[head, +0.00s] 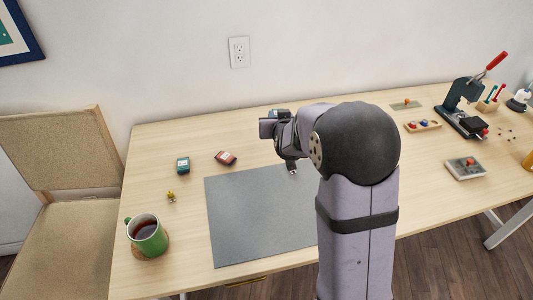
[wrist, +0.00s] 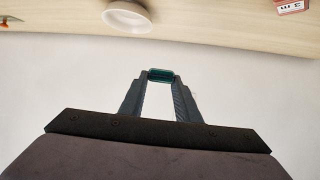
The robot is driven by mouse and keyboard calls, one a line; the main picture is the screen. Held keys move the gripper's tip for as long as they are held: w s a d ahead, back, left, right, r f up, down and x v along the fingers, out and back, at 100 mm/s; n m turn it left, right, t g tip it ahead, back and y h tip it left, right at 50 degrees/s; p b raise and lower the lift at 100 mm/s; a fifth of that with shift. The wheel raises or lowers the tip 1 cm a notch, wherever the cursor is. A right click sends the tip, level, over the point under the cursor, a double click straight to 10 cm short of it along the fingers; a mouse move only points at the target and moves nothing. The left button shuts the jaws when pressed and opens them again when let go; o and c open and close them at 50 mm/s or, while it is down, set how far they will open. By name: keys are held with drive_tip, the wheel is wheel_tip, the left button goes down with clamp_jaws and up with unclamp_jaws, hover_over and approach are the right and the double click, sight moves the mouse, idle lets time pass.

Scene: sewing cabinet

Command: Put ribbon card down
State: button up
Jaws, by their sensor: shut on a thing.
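In the wrist view my gripper (wrist: 160,82) is shut on a small teal ribbon card (wrist: 161,74), held between the two fingertips. The card looks clear of the table in that view. In the head view my arm hides most of the gripper, and I cannot clearly make out the held card there.
A grey mat (head: 250,215) lies in the middle of the wooden table (head: 150,190), partly behind my arm. A green mug (head: 148,234) and a small yellow item (head: 171,196) are at left. A press (head: 458,105) stands at right. A white bowl (wrist: 127,18) shows in the wrist view.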

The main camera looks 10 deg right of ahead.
sight(268, 158)
drive_tip(key=shift+s+a+f+n+y, duration=0.1)
drive_tip(key=shift+a+f+n+y, duration=0.4)
drive_tip(key=shift+f, duration=1.75)
drive_tip(key=shift+s+a+f+n+y, duration=0.25)
drive_tip(key=shift+a+f, duration=0.4)
drive_tip(key=shift+f, duration=1.65)
drive_tip(key=shift+a+f+n+y, duration=0.35)
drive_tip(key=shift+a+f+y, duration=0.25)
drive_tip(key=shift+f, duration=1.65)
drive_tip(key=shift+f, duration=0.2)
drive_tip(key=o, duration=1)
drive_tip(key=shift+r, duration=0.2)
drive_tip(key=v, duration=1.2)
drive_tip(key=shift+a, duration=0.1)
